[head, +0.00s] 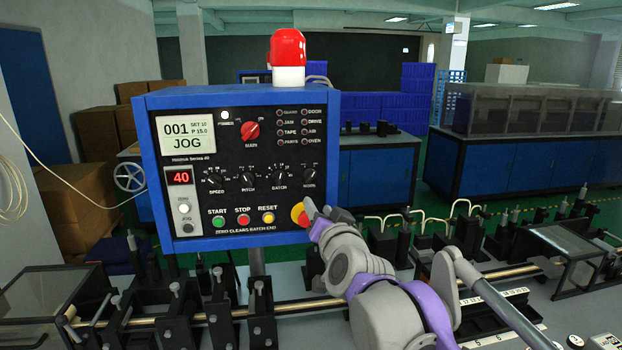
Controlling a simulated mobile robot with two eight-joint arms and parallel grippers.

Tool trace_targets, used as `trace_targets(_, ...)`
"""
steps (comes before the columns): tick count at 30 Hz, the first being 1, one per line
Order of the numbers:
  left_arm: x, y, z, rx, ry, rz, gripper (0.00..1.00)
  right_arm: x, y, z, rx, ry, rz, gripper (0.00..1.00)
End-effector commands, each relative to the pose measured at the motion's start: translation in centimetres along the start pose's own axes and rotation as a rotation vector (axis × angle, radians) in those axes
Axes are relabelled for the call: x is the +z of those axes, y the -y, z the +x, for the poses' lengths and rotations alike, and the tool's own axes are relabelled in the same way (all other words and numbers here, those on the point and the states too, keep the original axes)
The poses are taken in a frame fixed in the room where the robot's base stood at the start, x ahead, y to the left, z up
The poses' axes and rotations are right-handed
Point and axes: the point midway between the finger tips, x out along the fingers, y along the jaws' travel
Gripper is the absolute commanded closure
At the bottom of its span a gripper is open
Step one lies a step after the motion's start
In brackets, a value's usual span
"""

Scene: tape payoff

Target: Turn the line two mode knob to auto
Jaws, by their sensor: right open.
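A blue-framed control panel (148,180) stands upright left of centre. Its lower row has several black knobs; the rightmost one (308,180) seems to be labelled MODE, though the print is small and its pointer setting is hard to read. The panel's screen (186,137) reads JOG. I cannot read any line number on it. My right gripper (320,216), grey and purple, is open at the panel's lower right corner, below the rightmost knob. It holds nothing that I can see. My left gripper is not in view.
A red and yellow stop button (299,214) sits right beside my right gripper. A red rotary switch (250,131) is higher up the panel, and a red beacon (288,50) stands on top. Machine rails with black posts (260,312) run below the panel.

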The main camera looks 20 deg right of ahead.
Motion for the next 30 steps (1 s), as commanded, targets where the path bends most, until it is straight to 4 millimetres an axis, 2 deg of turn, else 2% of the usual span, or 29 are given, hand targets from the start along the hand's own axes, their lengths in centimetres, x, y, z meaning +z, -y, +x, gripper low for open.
trace_targets(1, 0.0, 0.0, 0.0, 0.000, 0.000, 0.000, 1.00, -1.5, 0.0, 0.4, 0.009, -0.038, 0.016, 0.55)
trace_targets(5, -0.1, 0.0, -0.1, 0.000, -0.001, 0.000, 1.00, -2.9, 0.0, 1.2, 0.017, -0.076, 0.032, 0.55)
trace_targets(8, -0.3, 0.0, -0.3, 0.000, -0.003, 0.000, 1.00, -3.0, 0.0, 2.3, 0.016, -0.077, 0.033, 0.55)
trace_targets(21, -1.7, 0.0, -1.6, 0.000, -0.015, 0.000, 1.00, -3.5, -0.1, 9.8, 0.014, -0.075, 0.031, 0.55)
trace_targets(25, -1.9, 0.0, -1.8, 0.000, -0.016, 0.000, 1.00, -3.5, -0.1, 10.9, 0.015, -0.074, 0.032, 0.55)
trace_targets(30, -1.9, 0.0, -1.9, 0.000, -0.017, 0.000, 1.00, -3.5, -0.2, 11.4, 0.015, -0.073, 0.031, 0.55)
